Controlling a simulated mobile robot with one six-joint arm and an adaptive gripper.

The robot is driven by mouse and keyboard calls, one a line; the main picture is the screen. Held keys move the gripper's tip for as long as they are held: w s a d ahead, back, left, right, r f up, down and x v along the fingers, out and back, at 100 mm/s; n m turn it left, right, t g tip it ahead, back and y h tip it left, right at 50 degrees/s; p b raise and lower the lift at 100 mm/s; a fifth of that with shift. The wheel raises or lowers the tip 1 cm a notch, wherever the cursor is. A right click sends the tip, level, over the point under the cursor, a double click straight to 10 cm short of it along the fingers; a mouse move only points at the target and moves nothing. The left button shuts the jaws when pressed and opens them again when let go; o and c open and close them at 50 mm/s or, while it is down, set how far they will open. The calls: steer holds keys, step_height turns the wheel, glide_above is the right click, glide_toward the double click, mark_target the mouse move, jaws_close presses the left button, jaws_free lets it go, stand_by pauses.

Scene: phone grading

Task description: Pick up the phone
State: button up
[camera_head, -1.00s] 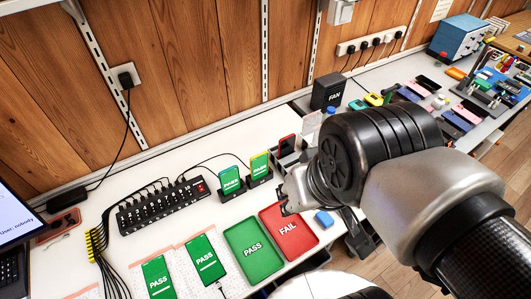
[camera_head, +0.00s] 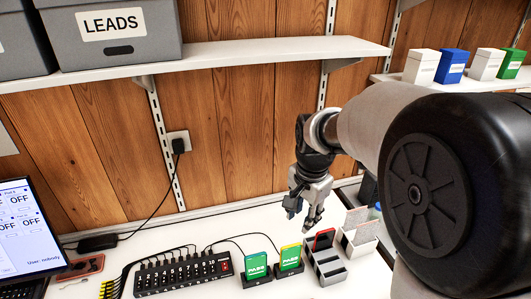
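My gripper (camera_head: 301,213) hangs pointing down above the back of the white bench, with its fingers apart and nothing between them. A phone with a red edge and dark face (camera_head: 324,240) stands tilted in a grey slotted rack (camera_head: 331,275), just below and to the right of my gripper. Two phones with green screens reading PASS, one at left (camera_head: 256,266) and one with a yellow top (camera_head: 291,257), stand in black docks below my gripper. Which phone is meant cannot be told.
A black numbered hub (camera_head: 183,274) with cables lies left of the docks. A lighter holder (camera_head: 358,240) stands right of the rack. A shelf (camera_head: 220,60) with a grey LEADS box (camera_head: 110,30) runs above. A laptop (camera_head: 28,235) is at left.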

steer(key=w+f+m+g, duration=0.1)
steer(key=w+f+m, duration=0.55)
steer(key=f, duration=0.65)
steer(key=n+b, duration=0.2)
steer(key=b, duration=0.2)
glide_toward(290, 258)
steer(key=shift+m, duration=0.25)
steer(key=f, duration=0.2)
steer(key=w+f, duration=0.1)
steer(key=f, duration=0.2)
steer(key=shift+w, duration=0.15)
steer(key=shift+d+f+b, duration=0.1)
steer(key=shift+f+b, duration=0.9)
steer(key=shift+f, duration=1.9)
steer(key=shift+c, duration=0.3)
jaws_close()
steer(key=shift+r, duration=0.1)
